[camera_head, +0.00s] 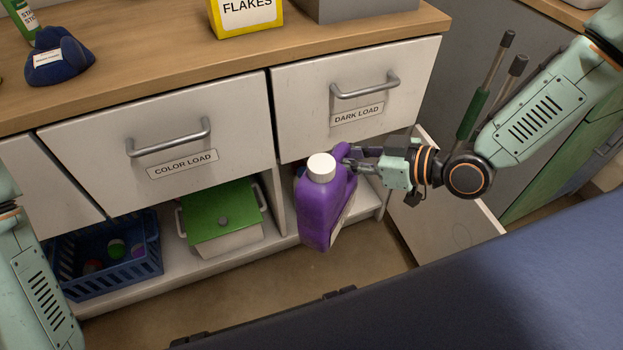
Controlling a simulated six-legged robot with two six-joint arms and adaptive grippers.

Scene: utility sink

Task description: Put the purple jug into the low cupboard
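The purple jug (318,213) has a white cap and hangs slightly tilted in front of the low cupboard (366,205) under the DARK LOAD drawer. My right gripper (352,160) comes in from the right and is shut on the jug's handle. The jug hides much of the cupboard opening. The cupboard door (445,215) stands open to the right, partly behind my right arm. My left arm shows at the left edge, but its gripper is out of view.
A white bin with a green lid (222,213) and a blue basket (108,268) stand on the low shelf to the left. Drawers marked COLOR LOAD (165,140) and DARK LOAD (355,95) are closed above. Long-handled tools (480,95) stand at the right.

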